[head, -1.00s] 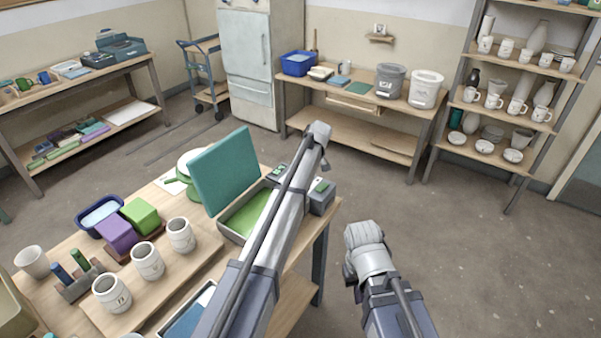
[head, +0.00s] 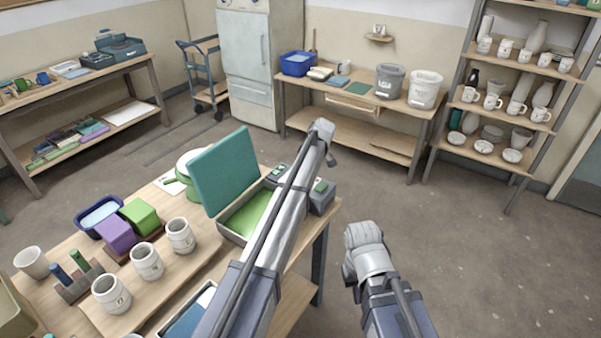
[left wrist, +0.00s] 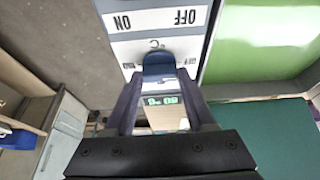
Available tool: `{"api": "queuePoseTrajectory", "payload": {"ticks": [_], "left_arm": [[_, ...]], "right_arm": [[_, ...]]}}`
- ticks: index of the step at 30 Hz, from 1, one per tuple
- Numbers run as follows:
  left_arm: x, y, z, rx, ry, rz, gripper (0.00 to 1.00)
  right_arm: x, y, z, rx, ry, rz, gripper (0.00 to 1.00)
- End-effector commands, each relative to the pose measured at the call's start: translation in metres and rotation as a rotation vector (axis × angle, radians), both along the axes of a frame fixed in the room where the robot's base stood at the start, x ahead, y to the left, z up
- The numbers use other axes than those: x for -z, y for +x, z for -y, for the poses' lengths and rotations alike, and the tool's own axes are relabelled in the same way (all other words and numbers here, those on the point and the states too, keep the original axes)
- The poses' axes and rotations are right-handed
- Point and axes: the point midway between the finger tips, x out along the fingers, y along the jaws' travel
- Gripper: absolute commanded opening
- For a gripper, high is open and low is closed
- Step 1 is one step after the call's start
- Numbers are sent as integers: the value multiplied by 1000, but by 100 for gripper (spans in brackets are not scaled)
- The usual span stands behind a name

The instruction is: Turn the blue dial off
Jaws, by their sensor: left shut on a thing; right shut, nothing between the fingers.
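The blue dial (left wrist: 158,66) sits on a white panel marked OFF and ON, which appear upside down in the left wrist view. My left gripper (left wrist: 160,90) is shut on the dial, with one dark finger on each side. I cannot tell which mark the dial points to. In the head view the dial is hidden, and the grey control box (head: 322,198) shows beside my left arm, whose gripper is hidden there. My right gripper (head: 349,274) is mostly hidden by its own wrist, over the floor right of the table; it is shut and empty.
A teal lid (head: 224,168) stands open over a tray with a green inside (head: 250,216), left of the box. Several pale cups, including one white cup (head: 147,262), stand on the wooden table (head: 190,290). The floor to the right is clear.

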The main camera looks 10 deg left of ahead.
Motion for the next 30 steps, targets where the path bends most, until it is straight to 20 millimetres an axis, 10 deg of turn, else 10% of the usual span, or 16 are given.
{"api": "queuePoseTrajectory", "payload": {"ticks": [2,3,10,30], "left_arm": [[0,0,0,-2,-1,0,0],[0,0,0,-2,-1,0,59],[0,0,0,-1,-1,0,85],[-32,-4,10,0,-1,0,85]], "right_arm": [[0,0,0,0,0,0,0],[0,0,0,0,0,0,0],[0,0,0,0,0,0,0],[-32,0,0,0,0,0,0]]}}
